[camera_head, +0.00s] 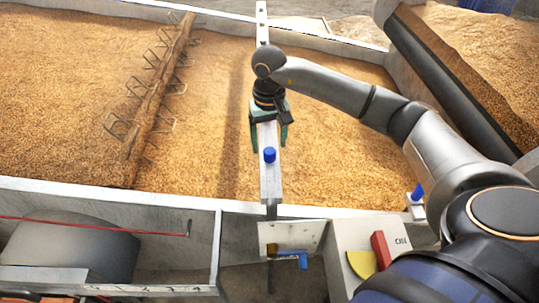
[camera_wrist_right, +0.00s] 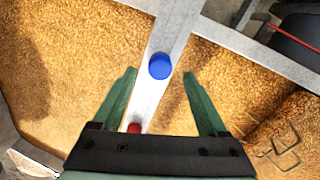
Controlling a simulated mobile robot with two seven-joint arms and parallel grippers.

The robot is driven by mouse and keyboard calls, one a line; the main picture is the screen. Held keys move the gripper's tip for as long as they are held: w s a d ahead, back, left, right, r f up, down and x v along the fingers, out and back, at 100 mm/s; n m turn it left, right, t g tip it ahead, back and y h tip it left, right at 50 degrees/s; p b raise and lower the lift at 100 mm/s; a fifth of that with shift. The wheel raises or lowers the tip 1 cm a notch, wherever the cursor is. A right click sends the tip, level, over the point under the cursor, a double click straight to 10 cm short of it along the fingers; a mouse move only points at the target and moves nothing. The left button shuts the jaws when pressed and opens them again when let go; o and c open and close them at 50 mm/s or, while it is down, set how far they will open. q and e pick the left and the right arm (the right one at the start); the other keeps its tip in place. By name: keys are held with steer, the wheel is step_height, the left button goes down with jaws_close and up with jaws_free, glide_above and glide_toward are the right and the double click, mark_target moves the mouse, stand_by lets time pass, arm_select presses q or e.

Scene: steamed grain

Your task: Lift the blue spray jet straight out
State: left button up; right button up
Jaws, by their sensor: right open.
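A blue spray jet (camera_head: 270,154) stands upright on a white beam (camera_head: 270,186) that runs across the grain bed. It also shows in the right wrist view (camera_wrist_right: 160,66), near the line between my fingertips and slightly past them. My right gripper (camera_head: 269,138) is open, with its green fingers pointing down on either side of the beam. In the head view it is just behind the jet. In the right wrist view the gap between its fingers (camera_wrist_right: 159,78) holds nothing gripped. A small red piece (camera_wrist_right: 134,127) sits on the beam near the palm. My left gripper is out of view.
Another blue piece (camera_head: 418,191) sits on a white block at the right. A blue-handled fitting (camera_head: 291,254) is on the front panel, near a red block (camera_head: 380,250) and a yellow piece (camera_head: 361,263). A wooden rake bar (camera_head: 158,95) with wire loops lies across the grain at left.

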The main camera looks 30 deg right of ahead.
mark_target(269, 150)
step_height(269, 150, down, 4)
steer(key=shift+s+r, duration=0.15)
steer(key=shift+r, duration=0.1)
jaws_close()
stand_by(0.5)
